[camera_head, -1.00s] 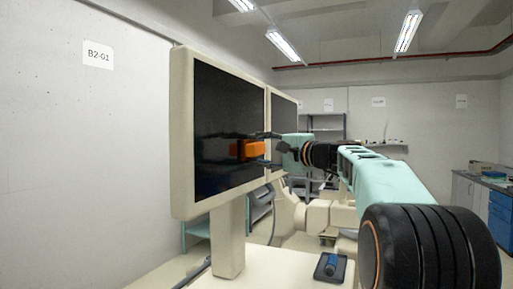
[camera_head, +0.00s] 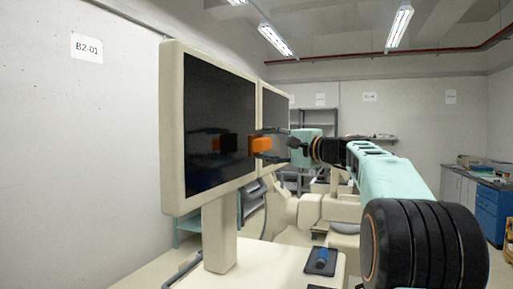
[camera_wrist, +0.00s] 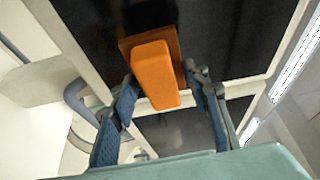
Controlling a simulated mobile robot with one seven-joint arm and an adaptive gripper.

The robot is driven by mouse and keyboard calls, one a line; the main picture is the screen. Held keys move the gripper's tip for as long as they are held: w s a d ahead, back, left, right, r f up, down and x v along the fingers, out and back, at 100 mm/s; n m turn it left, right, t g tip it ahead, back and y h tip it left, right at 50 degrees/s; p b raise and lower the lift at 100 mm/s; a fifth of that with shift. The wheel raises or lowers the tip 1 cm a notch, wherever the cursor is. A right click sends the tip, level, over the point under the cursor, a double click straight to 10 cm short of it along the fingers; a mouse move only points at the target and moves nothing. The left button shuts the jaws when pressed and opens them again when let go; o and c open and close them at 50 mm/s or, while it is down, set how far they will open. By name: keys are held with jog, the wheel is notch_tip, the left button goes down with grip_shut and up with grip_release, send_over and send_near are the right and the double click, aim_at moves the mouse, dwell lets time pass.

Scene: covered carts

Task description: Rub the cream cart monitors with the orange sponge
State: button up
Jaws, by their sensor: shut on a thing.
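Two cream-framed monitors with dark screens stand side by side on the cart: the near monitor (camera_head: 205,90) and the far monitor (camera_head: 274,112), partly hidden behind it. My gripper (camera_head: 280,144) is shut on the orange sponge (camera_head: 262,145), which overlaps the near monitor's right edge in the head view. In the wrist view the sponge (camera_wrist: 156,75) sits between the fingers of my gripper (camera_wrist: 160,85), its front face towards a dark screen. A dim reddish-brown reflection shows in the near screen. Whether the sponge touches a screen I cannot tell.
The cream cart top (camera_head: 262,266) carries a small dark tray (camera_head: 325,262) with a blue object. A wall stands close on the left. Grey shelving (camera_head: 317,122) is behind, and a counter with blue drawers (camera_head: 492,208) is at the far right.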

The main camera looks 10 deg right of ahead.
jog(key=shift+s+d, duration=0.65)
jog(key=shift+d, duration=0.15)
jog(key=shift+s+d+b, duration=0.2)
jog(key=shift+s+d, duration=0.25)
jog(key=shift+d, duration=0.2)
jog(key=shift+s+d+b, duration=0.2)
jog(key=shift+s+d, duration=0.2)
jog(key=shift+d, duration=0.2)
